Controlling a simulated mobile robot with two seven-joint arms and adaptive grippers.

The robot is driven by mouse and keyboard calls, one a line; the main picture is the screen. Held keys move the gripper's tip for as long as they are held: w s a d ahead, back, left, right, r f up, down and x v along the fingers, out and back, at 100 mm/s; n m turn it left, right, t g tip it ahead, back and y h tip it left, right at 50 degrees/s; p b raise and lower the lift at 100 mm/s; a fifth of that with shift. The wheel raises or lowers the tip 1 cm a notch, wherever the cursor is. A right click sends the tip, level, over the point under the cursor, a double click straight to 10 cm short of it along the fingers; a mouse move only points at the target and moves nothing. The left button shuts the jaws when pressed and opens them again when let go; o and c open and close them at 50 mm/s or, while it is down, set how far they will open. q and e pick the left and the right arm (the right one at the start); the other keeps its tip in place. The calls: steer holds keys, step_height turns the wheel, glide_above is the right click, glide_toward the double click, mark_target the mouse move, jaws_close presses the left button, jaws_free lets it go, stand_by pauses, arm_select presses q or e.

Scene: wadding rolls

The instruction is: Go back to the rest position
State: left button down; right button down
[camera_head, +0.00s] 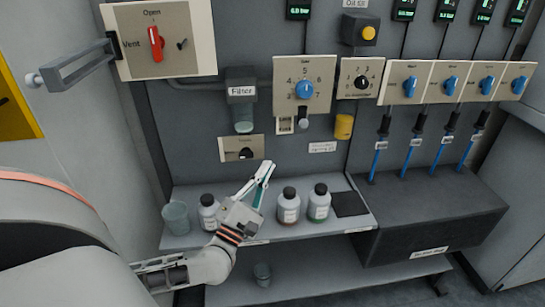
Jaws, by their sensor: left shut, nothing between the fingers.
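My left gripper (264,173) is in the camera head view, above the narrow shelf (345,226). Its fingers are shut with nothing between them and point up toward the back panel. It stands just right of a white-labelled bottle (207,213), whose right part it overlaps in the picture. My left arm comes in from the lower left. My right gripper is not in view.
Two more bottles, one brown (288,206) and one green (319,203), stand right of the gripper beside a dark pad (350,204). A cup (176,218) stands at the shelf's left end. A dark box (435,220) juts out at right.

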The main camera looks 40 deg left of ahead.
arm_select(q)
steer(key=shift+s+d+f, duration=0.1)
steer(key=shift+s+f, duration=0.1)
steer(key=shift+s, duration=0.25)
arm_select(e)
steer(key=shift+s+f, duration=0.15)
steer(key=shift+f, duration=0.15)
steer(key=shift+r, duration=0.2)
